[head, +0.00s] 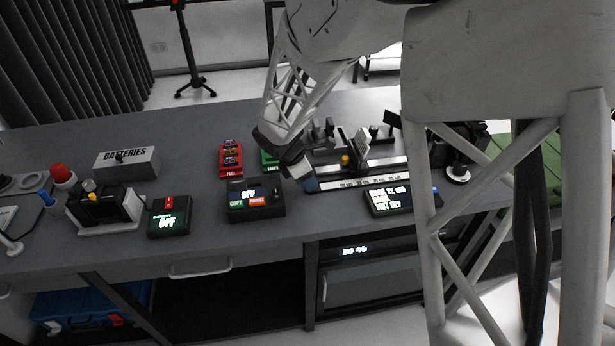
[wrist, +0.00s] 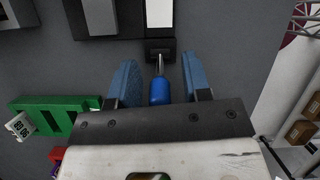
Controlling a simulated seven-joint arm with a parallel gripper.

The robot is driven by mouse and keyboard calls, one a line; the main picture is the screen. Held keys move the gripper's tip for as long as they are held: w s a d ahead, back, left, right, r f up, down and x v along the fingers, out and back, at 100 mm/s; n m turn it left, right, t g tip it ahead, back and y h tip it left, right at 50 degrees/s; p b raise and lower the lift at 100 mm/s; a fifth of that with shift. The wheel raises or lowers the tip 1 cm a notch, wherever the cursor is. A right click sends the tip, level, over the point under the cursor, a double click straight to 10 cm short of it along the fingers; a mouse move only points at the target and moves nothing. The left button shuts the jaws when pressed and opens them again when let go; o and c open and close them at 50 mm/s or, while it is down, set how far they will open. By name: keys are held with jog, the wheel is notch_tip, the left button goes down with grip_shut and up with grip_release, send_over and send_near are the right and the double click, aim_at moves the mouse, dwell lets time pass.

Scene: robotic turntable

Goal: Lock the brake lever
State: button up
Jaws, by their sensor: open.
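A lever with a blue handle (wrist: 160,92) on a thin metal stem rises from a small black block; I take it to be the brake lever. In the wrist view it lies between the two blue fingers of my gripper (wrist: 158,64), with a visible gap on each side. My gripper is open. In the head view my gripper (head: 308,184) is low over the table at the left end of a white ruled strip (head: 355,183). The lever is hidden there behind my gripper, or too small to tell.
A black control box with a lit screen (head: 256,199) stands just left of my gripper. Another display box (head: 390,200) is to the right. A red tray (head: 231,160) and a green tray (head: 269,159) lie behind, left. A slide mechanism (head: 357,150) stands behind the ruled strip.

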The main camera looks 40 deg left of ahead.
grip_shut()
jog(key=shift+w+d+r+g+y, duration=0.1)
jog(key=shift+g+y, duration=0.2)
jog(key=shift+g, duration=0.1)
jog(key=shift+w+d+r+g+y, duration=0.1)
jog(key=shift+w+d+g+y, duration=0.05)
jog(key=shift+g+y, duration=0.3)
jog(key=shift+w+d+g+y, duration=0.1)
jog(key=shift+w+g+y, duration=0.05)
jog(key=shift+g+y, duration=0.25)
jog(key=shift+w+d+g+y, duration=0.2)
jog(key=shift+g+y, duration=0.45)
jog(key=shift+y, duration=0.05)
jog(key=shift+w+d+g+y, duration=0.2)
jog(key=shift+g+y, duration=0.4)
jog(key=shift+y, duration=0.05)
grip_release()
